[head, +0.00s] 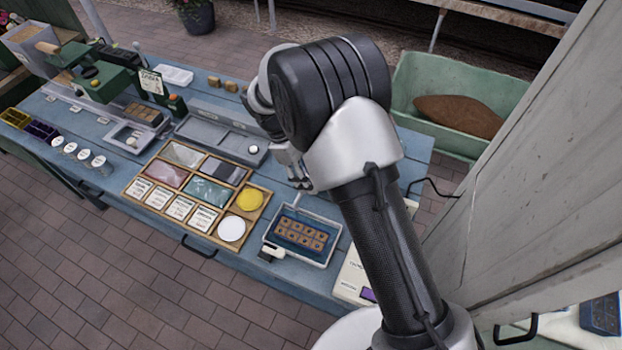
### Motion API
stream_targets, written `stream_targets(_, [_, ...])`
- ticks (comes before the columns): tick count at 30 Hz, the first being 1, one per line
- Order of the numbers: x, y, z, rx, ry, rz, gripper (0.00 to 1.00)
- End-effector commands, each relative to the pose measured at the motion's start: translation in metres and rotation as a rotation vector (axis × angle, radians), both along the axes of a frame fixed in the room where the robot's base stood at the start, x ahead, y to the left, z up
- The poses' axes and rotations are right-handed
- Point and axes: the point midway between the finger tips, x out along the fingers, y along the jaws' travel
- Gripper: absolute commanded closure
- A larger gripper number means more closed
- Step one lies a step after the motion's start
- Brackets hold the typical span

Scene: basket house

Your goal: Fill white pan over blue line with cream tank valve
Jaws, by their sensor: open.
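A white-rimmed pan (334,247) stands at the front right of the blue table. It has a blue inside and holds a brown block with several dark cells. I cannot make out a blue line or the water level in it. A cream box-like body (349,279), perhaps the cream tank, stands right of the pan. My arm partly hides it, and no valve can be made out on it. My gripper (296,174) hangs over the table behind the pan, near the wooden tray's right end. It is open and appears empty, partly hidden by my wrist.
A wooden compartment tray (128,188) with cards, coloured panels, a yellow disc (250,200) and a white disc (231,229) lies left of the pan. A green machine (104,82) stands at the back left. A green bin (440,72) with brown material stands behind right. A wall closes the right side.

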Motion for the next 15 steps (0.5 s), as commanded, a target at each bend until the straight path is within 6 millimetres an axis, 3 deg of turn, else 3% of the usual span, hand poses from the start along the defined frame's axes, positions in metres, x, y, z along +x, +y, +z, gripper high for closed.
stream_targets(9, [0.008,0.026,0.063,0.004,-0.005,0.001,0.58])
stream_targets(15, [0.01,0.035,0.088,0.002,-0.003,0.001,0.58])
